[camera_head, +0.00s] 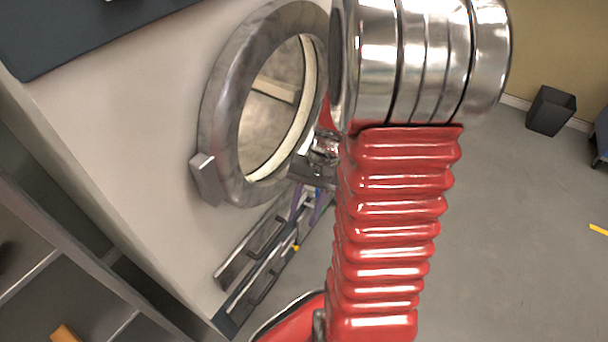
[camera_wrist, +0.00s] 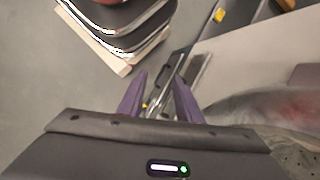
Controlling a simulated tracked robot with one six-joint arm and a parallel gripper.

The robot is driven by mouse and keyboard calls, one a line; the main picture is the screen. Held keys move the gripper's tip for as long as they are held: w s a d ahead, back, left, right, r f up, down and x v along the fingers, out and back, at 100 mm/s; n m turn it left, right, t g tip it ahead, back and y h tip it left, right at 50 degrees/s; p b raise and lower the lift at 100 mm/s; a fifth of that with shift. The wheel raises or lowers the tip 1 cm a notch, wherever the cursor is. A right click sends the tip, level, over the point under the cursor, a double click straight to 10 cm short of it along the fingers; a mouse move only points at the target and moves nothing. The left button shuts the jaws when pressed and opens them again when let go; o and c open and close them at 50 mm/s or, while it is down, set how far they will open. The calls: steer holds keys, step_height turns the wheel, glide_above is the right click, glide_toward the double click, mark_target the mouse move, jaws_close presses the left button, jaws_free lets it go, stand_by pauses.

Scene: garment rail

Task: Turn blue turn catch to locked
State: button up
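A small yellow spot (camera_head: 296,248) sits on this panel, below the fingers. I cannot make out a blue turn catch in either view; my arm and fingers hide part of the panel.
A round grey door ring (camera_head: 222,100) with a block-shaped latch part (camera_head: 206,178) is on the machine front, above the panel. Grey shelving (camera_head: 60,240) stands at lower left. A dark bin (camera_head: 551,110) stands by the far wall.

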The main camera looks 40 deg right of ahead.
steer(key=w+d+f+m+t+y, duration=0.1)
steer(key=d+f+m+t+y, duration=0.1)
steer(key=d+f+m+t, duration=0.5)
steer(key=w+d+f+m+y, duration=0.15)
steer(key=f+m, duration=0.25)
steer(key=f, duration=0.7)
steer(key=w+d+f+m+t+y, duration=0.1)
steer(key=d+f+m+t+y, duration=0.2)
steer(key=f+m, duration=0.4)
steer(key=w+d+f+m+t+h, duration=0.2)
steer(key=d+m+t+h, duration=0.1)
steer(key=d, duration=0.3)
steer(key=w+d+f+m+t+h, duration=0.2)
steer(key=d+m+t+h, duration=0.1)
steer(key=d+t+h, duration=0.2)
steer(key=d, duration=0.2)
steer(key=shift+d+f+m, duration=0.15)
steer(key=shift+d+m, duration=0.15)
steer(key=shift+m, duration=0.1)
steer(key=w, duration=0.4)
steer(key=w+a, duration=0.1)
steer(key=w, duration=0.4)
steer(key=w+a, duration=0.1)
steer(key=w, duration=0.3)
steer(key=shift+w, duration=0.3)
steer(key=shift+c, duration=0.6)
